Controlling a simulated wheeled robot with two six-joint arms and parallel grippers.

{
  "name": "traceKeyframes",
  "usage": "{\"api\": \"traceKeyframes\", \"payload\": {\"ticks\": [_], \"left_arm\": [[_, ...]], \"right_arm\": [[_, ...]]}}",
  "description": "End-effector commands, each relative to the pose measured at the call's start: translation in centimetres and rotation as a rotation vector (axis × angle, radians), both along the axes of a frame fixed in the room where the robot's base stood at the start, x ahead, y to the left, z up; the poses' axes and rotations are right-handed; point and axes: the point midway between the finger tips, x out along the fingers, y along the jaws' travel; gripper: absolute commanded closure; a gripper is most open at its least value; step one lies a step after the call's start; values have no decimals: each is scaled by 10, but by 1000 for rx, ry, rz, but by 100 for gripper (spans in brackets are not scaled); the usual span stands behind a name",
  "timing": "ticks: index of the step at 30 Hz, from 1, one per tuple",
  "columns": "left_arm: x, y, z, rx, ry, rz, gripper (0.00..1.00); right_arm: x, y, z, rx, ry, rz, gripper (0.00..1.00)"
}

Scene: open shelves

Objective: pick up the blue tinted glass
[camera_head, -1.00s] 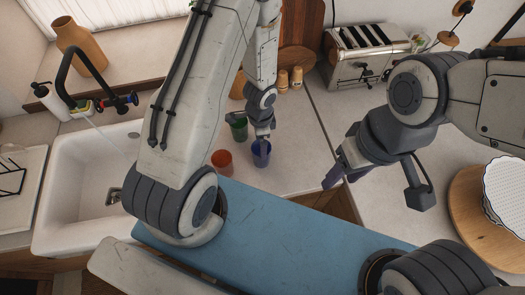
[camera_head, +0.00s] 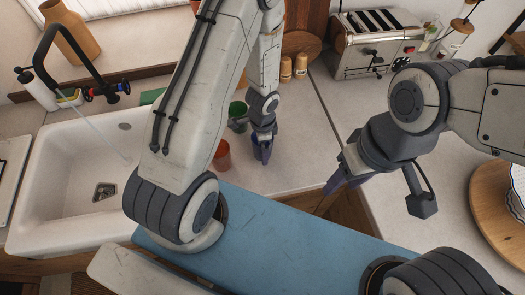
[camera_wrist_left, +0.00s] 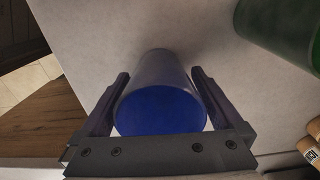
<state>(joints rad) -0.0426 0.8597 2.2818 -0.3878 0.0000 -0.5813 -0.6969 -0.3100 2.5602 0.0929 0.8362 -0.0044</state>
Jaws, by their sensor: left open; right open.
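The blue tinted glass (camera_wrist_left: 160,108) stands between the two fingers of my left gripper (camera_wrist_left: 160,100) in the left wrist view. The fingers are open, one on each side of the glass, with small gaps showing. In the head view the glass (camera_head: 262,141) is mostly hidden behind my left gripper (camera_head: 262,153) on the counter. My right gripper (camera_head: 372,190) is open and empty, over the counter's front edge at the right.
A red glass (camera_head: 221,155) and a green glass (camera_head: 238,116) stand left of the blue one; the green one also shows in the left wrist view (camera_wrist_left: 285,30). A sink (camera_head: 40,200) is at left, a toaster (camera_head: 375,42) at the back right. Counter right of the glass is clear.

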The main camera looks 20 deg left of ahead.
Motion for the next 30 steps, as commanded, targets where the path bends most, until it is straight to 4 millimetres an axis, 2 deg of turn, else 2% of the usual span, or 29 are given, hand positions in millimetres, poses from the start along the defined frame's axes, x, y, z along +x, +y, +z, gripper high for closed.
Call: {"api": "traceKeyframes", "payload": {"ticks": [5, 6, 8, 12, 13, 23, 30], "left_arm": [[0, 0, 1, 0, 0, 0, 0], [0, 0, 1, 0, 0, 0, 8], [0, 0, 1, 0, 0, 0, 31], [0, 0, 1, 0, 0, 0, 84], [0, 0, 1, 0, 0, 0, 88], [0, 0, 5, 0, 0, 0, 88], [0, 0, 28, 0, 0, -1, 88]], "right_arm": [[0, 0, 1, 0, 0, 0, 50], [0, 0, 1, 0, 0, 0, 50], [0, 0, 1, 0, 0, 0, 50], [0, 0, 1, 0, 0, 0, 50], [0, 0, 1, 0, 0, 0, 50], [0, 0, 5, 0, 0, 0, 50], [0, 0, 28, 0, 0, 3, 50]]}}
